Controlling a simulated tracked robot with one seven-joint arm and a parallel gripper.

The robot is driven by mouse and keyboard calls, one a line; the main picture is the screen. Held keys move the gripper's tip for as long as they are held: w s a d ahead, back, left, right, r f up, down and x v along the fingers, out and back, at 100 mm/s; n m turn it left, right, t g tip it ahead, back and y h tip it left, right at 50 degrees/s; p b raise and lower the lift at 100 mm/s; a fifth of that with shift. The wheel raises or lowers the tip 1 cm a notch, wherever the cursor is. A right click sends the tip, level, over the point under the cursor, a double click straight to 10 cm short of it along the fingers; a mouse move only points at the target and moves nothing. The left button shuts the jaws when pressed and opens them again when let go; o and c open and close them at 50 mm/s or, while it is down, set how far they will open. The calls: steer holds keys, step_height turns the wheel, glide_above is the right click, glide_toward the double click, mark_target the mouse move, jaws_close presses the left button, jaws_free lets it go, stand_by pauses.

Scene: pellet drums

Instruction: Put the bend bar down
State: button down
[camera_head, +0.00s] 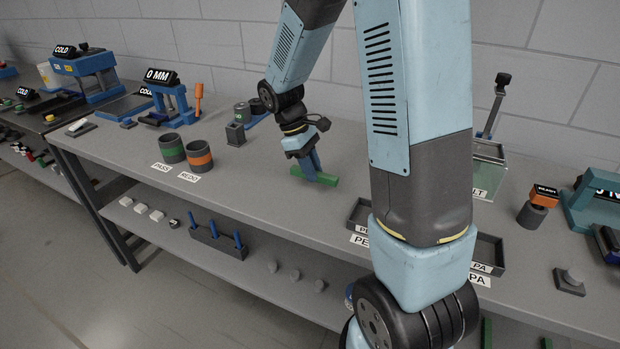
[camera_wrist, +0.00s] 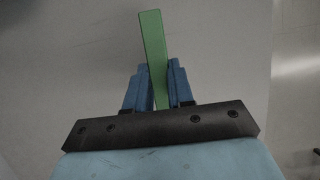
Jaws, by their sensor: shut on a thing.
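The bend bar is a slim green bar. In the head view the bend bar (camera_head: 327,179) is at the middle of the grey bench, low at the bench top; I cannot tell whether it touches. My gripper (camera_head: 314,172) points down and is shut on the bar. In the wrist view the bar (camera_wrist: 152,50) stands out between the two blue fingers of my gripper (camera_wrist: 158,85), leaning slightly to the left. The part of the bar between the fingers is partly hidden.
The grey bench (camera_head: 270,185) is bare around the gripper. Left stand the green-banded PASS cup (camera_head: 171,148) and the orange-banded REDO cup (camera_head: 199,156). Right of the gripper is a dark tray (camera_head: 362,214), partly behind my arm. A clear-walled box (camera_head: 487,170) stands further right.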

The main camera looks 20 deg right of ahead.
steer(key=shift+f, duration=1.5)
steer(key=shift+f, duration=0.15)
steer(key=c, duration=1)
jaws_free()
